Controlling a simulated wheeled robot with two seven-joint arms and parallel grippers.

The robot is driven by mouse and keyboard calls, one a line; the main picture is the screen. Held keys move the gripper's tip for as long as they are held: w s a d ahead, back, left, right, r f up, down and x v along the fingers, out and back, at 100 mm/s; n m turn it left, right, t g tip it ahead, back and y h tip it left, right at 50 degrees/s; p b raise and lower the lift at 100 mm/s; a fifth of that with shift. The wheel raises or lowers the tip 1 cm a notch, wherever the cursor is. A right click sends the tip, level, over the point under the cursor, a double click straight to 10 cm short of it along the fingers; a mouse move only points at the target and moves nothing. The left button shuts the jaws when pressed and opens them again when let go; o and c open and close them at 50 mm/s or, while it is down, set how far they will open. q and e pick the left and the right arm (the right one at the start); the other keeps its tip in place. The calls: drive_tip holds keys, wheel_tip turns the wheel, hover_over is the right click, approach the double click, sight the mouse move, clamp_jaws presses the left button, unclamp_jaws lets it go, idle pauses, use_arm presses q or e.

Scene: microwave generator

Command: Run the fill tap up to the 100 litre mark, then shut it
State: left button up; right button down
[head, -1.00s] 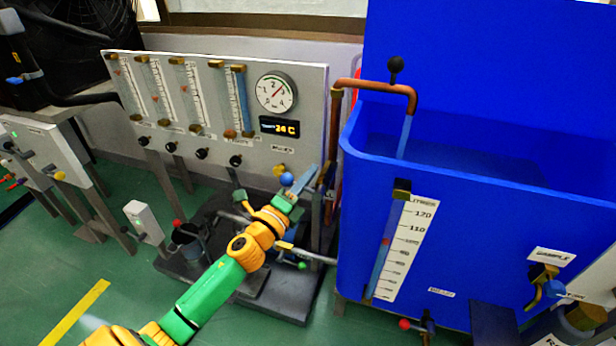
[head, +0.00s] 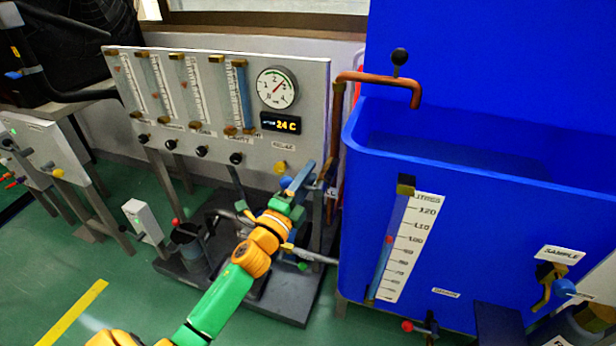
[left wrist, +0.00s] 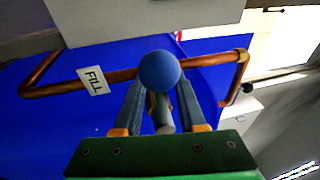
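A blue ball knob (head: 286,182) sits on a lever in front of the panel. My left gripper (head: 298,184) is at it. In the left wrist view the ball (left wrist: 159,70) fills the space between the fingertips, which appear closed against its sides. The copper fill pipe (head: 378,77) ends over the blue tank (head: 470,220), and no water falls from its spout. In the left wrist view the pipe (left wrist: 120,77) carries a FILL label. The red float of the sight tube (head: 389,240) stands about level with the 100 mark on the scale (head: 411,250). My right gripper is out of view.
A panel with flow tubes and a dial gauge (head: 277,88) stands behind the gripper. A sample tap with a blue knob (head: 563,288) is on the tank's right front. A red-knobbed valve (head: 407,326) sits below the tank.

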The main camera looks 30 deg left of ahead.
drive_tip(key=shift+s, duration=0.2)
use_arm(q)
drive_tip(key=s+f, duration=0.1)
drive_tip(key=s, duration=0.6)
drive_tip(key=shift+d+f, duration=0.15)
drive_tip(key=shift+d, duration=0.05)
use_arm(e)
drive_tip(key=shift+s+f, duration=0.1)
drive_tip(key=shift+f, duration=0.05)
